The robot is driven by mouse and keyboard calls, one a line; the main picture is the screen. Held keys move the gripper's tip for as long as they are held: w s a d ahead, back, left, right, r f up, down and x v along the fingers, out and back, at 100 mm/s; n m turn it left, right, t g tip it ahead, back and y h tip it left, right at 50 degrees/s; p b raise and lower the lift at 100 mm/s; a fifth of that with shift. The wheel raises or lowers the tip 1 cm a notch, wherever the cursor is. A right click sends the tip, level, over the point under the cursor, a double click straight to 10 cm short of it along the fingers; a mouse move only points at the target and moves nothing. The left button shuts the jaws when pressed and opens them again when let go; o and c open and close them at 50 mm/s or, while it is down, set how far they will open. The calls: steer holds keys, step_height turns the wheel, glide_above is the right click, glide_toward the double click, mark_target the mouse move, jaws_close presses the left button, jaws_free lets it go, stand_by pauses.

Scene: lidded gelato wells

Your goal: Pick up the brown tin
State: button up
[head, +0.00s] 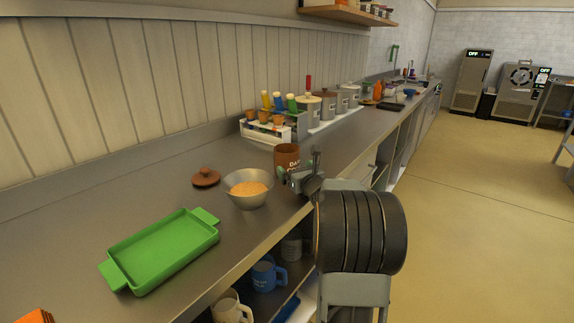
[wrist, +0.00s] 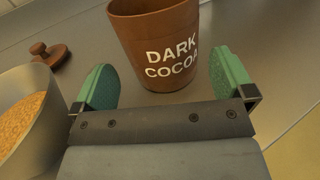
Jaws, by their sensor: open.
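The brown tin (head: 286,156) stands upright and lidless on the steel counter. In the wrist view the tin (wrist: 152,30) is labelled "DARK COCOA" and stands just ahead of my gripper, roughly between the lines of the two fingers. My gripper (wrist: 160,82) is open, with green pads on both fingers and nothing between them that I can see it holding. In the head view my gripper (head: 300,180) is beside the tin's front, and my arm covers part of the counter edge. Whether a finger touches the tin cannot be told.
A metal bowl of orange-tan crumbs (head: 248,198) stands close left of my gripper. A brown knobbed lid (head: 205,178) lies behind it. A green tray (head: 164,250) lies nearer on the counter. A white cone rack (head: 262,130) and lidded wells (head: 322,104) stand beyond the tin. Mugs (head: 266,276) sit below.

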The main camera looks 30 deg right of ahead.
steer(key=shift+w+d+p, duration=0.2)
steer(key=shift+w, duration=1.25)
steer(key=shift+w+d+p, duration=0.15)
steer(key=shift+w+d, duration=0.05)
steer(key=shift+w, duration=1.2)
steer(key=c, duration=0.6)
